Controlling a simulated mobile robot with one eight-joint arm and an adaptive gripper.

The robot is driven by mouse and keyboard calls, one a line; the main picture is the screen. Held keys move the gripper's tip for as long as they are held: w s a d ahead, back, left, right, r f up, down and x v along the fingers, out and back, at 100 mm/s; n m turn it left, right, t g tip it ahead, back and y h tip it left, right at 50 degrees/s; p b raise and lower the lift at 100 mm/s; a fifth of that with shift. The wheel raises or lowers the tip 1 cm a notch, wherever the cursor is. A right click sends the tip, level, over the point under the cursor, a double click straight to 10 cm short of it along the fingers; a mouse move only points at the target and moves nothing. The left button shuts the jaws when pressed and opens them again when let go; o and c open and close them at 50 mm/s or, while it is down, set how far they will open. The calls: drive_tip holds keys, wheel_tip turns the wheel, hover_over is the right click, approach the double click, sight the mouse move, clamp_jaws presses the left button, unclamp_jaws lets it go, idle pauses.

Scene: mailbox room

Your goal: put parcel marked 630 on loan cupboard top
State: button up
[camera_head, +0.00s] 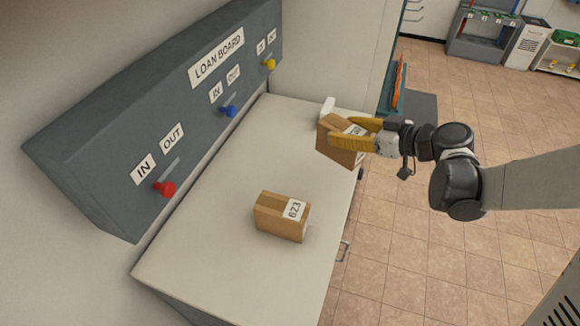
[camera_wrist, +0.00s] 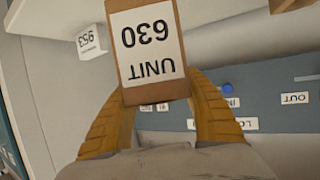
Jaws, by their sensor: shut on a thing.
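My gripper (camera_head: 352,133) has yellow fingers and is shut on a brown cardboard parcel (camera_head: 338,151). In the wrist view the parcel (camera_wrist: 150,90) carries a white label reading "UNIT 630", upside down there, with a yellow finger on each side. The parcel is tilted and appears held at the right edge of the pale cupboard top (camera_head: 235,165); whether it touches the top cannot be told. The cupboard top stands below the loan board (camera_head: 170,95). The gripper reaches in from the right.
A brown parcel marked 623 (camera_head: 282,216) lies on the near half of the cupboard top. A white box (camera_head: 327,106) stands behind the held parcel; a white box marked 953 (camera_wrist: 91,42) shows in the wrist view. The top's middle is clear.

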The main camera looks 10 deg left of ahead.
drive_tip(key=shift+s+a+f+b, duration=0.3)
drive_tip(key=shift+a+f+b, duration=0.4)
drive_tip(key=shift+a+f, duration=0.85)
drive_tip(key=shift+s+a+f+b, duration=0.35)
drive_tip(key=shift+a+f+b, duration=0.4)
drive_tip(key=shift+a+f, duration=0.75)
drive_tip(key=shift+s+a+f+b, duration=0.3)
drive_tip(key=shift+a+f+b, duration=0.4)
drive_tip(key=shift+a+f, duration=0.85)
drive_tip(key=shift+d+f, duration=0.15)
drive_tip(key=shift+f, duration=0.15)
drive_tip(key=o, duration=1.3)
drive_tip(key=shift+o, duration=0.4)
